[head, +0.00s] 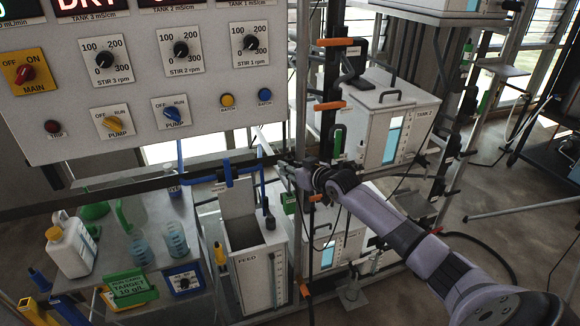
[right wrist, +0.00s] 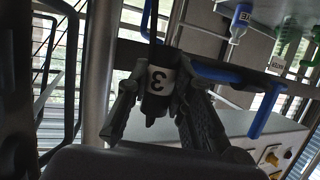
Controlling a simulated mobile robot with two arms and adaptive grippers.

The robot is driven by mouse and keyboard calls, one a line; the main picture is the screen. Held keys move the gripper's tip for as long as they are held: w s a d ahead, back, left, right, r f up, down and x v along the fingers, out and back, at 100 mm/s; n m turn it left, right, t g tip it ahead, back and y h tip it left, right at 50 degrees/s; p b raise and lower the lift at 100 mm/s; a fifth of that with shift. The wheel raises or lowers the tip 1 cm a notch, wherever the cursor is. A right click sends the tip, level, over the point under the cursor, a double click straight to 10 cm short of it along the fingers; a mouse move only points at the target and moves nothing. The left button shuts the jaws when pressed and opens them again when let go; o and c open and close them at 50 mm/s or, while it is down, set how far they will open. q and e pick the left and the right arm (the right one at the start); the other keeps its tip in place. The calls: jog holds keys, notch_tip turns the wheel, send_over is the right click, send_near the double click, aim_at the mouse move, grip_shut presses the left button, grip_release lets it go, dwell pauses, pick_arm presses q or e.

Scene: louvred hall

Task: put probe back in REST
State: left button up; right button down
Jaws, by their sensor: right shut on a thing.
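My right gripper (head: 297,177) is at the dark horizontal rail, up and right of the FEED tank. In the right wrist view its two dark fingers (right wrist: 160,110) are shut on a black probe (right wrist: 156,92) with a white label bearing a 3. The probe shows upright in that view, its cable at the top. In the head view the probe is too small and covered to make out. A blue bracket (head: 230,172) sits on the rail left of the gripper; a blue bracket also shows in the right wrist view (right wrist: 265,110). I cannot read any REST label. My left gripper is not in view.
The open FEED tank (head: 250,268) stands below the rail. The control panel (head: 150,75) is at upper left. A bench with a white jug (head: 70,245) and beakers (head: 176,240) is lower left. TANK 2 (head: 385,120) is behind.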

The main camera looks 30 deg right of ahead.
jog(key=shift+f+b, duration=1.8)
jog(key=shift+f, duration=0.95)
jog(key=shift+r, duration=0.1)
jog(key=c, duration=1.3)
grip_release()
jog(key=shift+c, duration=0.2)
jog(key=s+r+p, duration=0.4)
jog(key=r+p, duration=0.1)
jog(key=p, duration=0.3)
jog(key=shift+s+r+p, duration=0.15)
jog(key=shift+r+p, duration=0.2)
jog(key=shift+d, duration=0.1)
